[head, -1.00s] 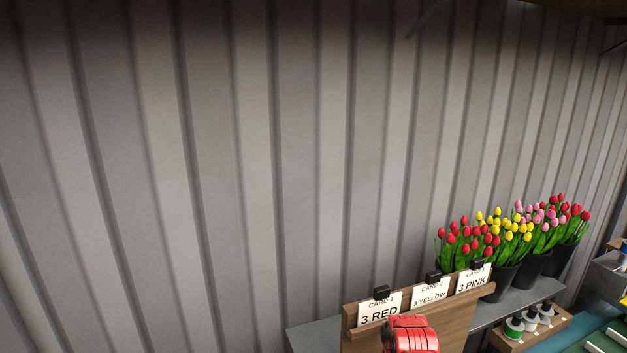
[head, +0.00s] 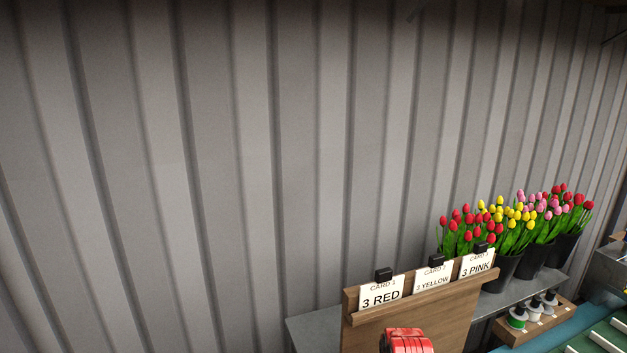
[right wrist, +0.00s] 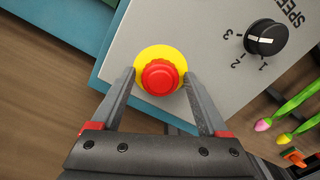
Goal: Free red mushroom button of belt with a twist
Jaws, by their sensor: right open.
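The red mushroom button (right wrist: 160,77) shows in the right wrist view. It sits on a yellow round collar (right wrist: 143,58) on a light grey control panel (right wrist: 200,30). My right gripper (right wrist: 158,76) is open, with one finger on each side of the button. I see a gap between the button and the rear of the fingers; whether the fingertips touch the collar I cannot tell. The button is not seen in the head view. My left gripper is in no view.
A black speed dial (right wrist: 266,38) is on the same panel, right of the button. Tulips (right wrist: 295,108) lie beyond the panel's edge. In the head view, a wooden card board (head: 420,312), black tulip buckets (head: 535,258) and spools (head: 533,311) stand along the wall.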

